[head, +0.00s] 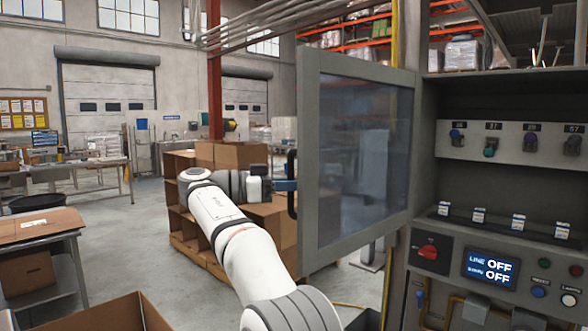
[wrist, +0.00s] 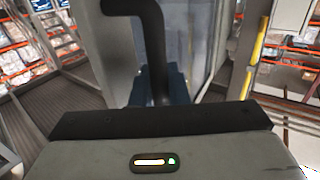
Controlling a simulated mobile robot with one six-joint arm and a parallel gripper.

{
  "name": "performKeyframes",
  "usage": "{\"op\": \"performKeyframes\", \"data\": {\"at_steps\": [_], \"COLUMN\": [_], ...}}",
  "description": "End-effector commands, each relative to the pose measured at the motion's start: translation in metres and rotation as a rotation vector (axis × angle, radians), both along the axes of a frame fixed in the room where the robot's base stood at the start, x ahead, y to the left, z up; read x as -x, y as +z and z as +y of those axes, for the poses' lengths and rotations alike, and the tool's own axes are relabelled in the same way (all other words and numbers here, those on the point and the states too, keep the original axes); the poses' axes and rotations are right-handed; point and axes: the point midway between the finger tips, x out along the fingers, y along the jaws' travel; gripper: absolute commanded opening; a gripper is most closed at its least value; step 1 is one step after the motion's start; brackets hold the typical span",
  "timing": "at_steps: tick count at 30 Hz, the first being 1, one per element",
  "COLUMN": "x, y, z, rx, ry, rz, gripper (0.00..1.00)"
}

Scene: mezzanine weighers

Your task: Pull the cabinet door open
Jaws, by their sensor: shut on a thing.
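The cabinet door (head: 309,160) has a grey frame and a tinted window. In the head view it stands swung well open, to the left of the grey cabinet (head: 428,180). Its dark bar handle (head: 291,185) is on the door's left edge. My gripper (head: 285,185) reaches the handle from the left and is shut on it. In the wrist view the curved black handle (wrist: 152,35) rises from behind the dark edge of my gripper. My fingertips are mostly hidden there.
The open cabinet shows a row of coloured knobs (head: 489,147), a red switch (head: 428,252) and a display reading OFF (head: 491,269). Stacked cardboard boxes (head: 225,156) stand behind my arm. A workbench (head: 38,228) is at left.

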Motion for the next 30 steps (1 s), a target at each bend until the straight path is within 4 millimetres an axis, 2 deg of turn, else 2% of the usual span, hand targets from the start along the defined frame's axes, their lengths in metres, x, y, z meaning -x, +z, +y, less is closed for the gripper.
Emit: {"op": "performKeyframes", "data": {"at_steps": [19, 20, 21, 26, 30], "x": [-0.0065, -0.0065, -0.0066, -0.0071, -0.0075], "y": [-0.0021, -0.0021, -0.0021, -0.0018, -0.0015], "z": [0.0009, 0.0009, 0.0007, -0.001, -0.002], "rx": [0.003, 0.002, 0.003, 0.002, 0.002], "ry": [-0.03, -0.03, -0.03, -0.032, -0.033], "rz": [0.0, 0.001, 0.0, 0.001, 0.0], "gripper": [0.0, 0.15, 0.18, 0.31, 0.33]}}
